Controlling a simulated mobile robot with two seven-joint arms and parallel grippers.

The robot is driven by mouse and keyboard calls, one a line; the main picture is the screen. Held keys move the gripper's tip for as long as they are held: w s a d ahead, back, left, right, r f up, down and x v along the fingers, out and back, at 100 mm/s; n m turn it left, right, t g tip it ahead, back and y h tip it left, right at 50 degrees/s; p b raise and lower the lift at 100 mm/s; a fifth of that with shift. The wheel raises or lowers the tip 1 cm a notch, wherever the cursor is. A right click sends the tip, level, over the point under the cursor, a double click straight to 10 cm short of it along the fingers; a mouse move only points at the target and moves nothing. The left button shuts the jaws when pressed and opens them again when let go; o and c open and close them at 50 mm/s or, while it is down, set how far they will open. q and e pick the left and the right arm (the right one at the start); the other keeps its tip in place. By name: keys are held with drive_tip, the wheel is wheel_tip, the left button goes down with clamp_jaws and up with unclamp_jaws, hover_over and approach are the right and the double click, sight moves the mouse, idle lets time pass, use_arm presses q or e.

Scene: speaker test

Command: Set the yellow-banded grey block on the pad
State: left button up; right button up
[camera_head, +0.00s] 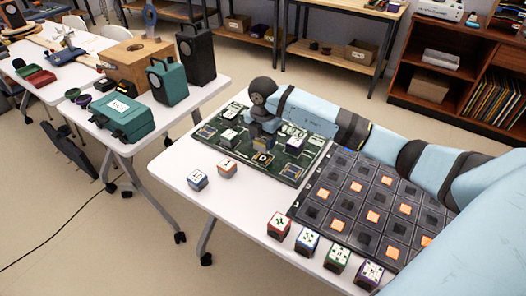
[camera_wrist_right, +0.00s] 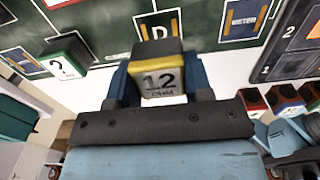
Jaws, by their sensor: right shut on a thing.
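The yellow-banded grey block (camera_wrist_right: 160,80) is marked 12 and sits between the fingers of my right gripper (camera_wrist_right: 159,75), which is shut on it. In the head view my right gripper (camera_head: 262,128) is over the green board (camera_head: 290,172), and the block (camera_head: 262,143) shows partly under it. A dark pad with a D and yellow bars (camera_head: 263,159) lies on the board close to the block; it also shows just beyond the block in the wrist view (camera_wrist_right: 158,32). Whether the block touches the board cannot be told. My left gripper is not in view.
Other blocks stand on the green board, including a green one with a question mark (camera_wrist_right: 68,57). Two blocks, one blue-edged (camera_head: 198,183), stand at the table's left. A dark grid board (camera_head: 340,203) lies to the right, with several coloured blocks along its front edge.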

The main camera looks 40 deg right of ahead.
sight(263, 158)
wheel_tip(263, 158, down, 4)
drive_tip(key=shift+f+b, duration=0.2)
drive_tip(key=shift+b, duration=0.1)
drive_tip(key=o, duration=0.9)
drive_tip(key=shift+f, duration=0.1)
drive_tip(key=shift+o, duration=0.2)
